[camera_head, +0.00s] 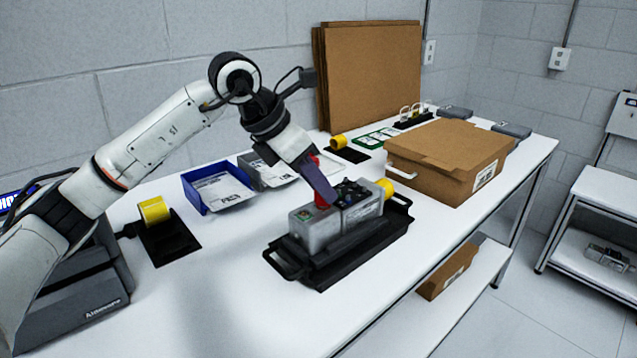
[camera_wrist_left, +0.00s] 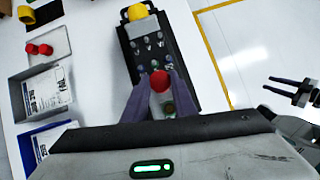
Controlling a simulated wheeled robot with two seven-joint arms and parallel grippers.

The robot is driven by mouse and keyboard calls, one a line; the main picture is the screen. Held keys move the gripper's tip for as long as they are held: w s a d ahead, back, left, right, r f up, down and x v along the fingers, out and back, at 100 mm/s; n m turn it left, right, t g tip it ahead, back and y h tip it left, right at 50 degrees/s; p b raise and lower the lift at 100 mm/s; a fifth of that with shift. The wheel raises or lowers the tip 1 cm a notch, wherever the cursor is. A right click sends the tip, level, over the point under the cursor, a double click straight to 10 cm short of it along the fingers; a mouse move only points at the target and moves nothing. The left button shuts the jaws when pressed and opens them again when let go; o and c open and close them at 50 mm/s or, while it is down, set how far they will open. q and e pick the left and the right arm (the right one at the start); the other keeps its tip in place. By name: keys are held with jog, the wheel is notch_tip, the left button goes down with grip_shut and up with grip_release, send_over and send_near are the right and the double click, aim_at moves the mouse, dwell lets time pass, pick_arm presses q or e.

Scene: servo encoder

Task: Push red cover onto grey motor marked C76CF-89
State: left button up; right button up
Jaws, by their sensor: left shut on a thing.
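My left gripper (camera_head: 322,192) is shut on a small round red cover (camera_wrist_left: 160,81), with a purple finger on either side. It is over the near left part of the grey motor unit (camera_head: 315,236). The motor unit sits in a black handled tray (camera_head: 345,256); in the left wrist view its top (camera_wrist_left: 150,48) shows several round connectors and a dark round fitting close by the red cover. I cannot tell if the cover touches the motor. The marking C76CF-89 is not readable. My right gripper (camera_wrist_left: 287,88) is empty, its fingers apart, off to the right.
A yellow cap (camera_head: 385,187) is at the motor's far end. A cardboard box (camera_head: 449,160) is at the right. The white table (camera_head: 215,290) is clear in front.

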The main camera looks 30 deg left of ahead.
pick_arm(q)
jog(key=shift+f+b, duration=0.45)
jog(key=shift+f, duration=0.15)
dwell(0.8)
jog(key=o, duration=1.1)
jog(key=v, duration=1)
jog(key=shift+s+r, duration=0.1)
jog(key=shift+r, duration=0.05)
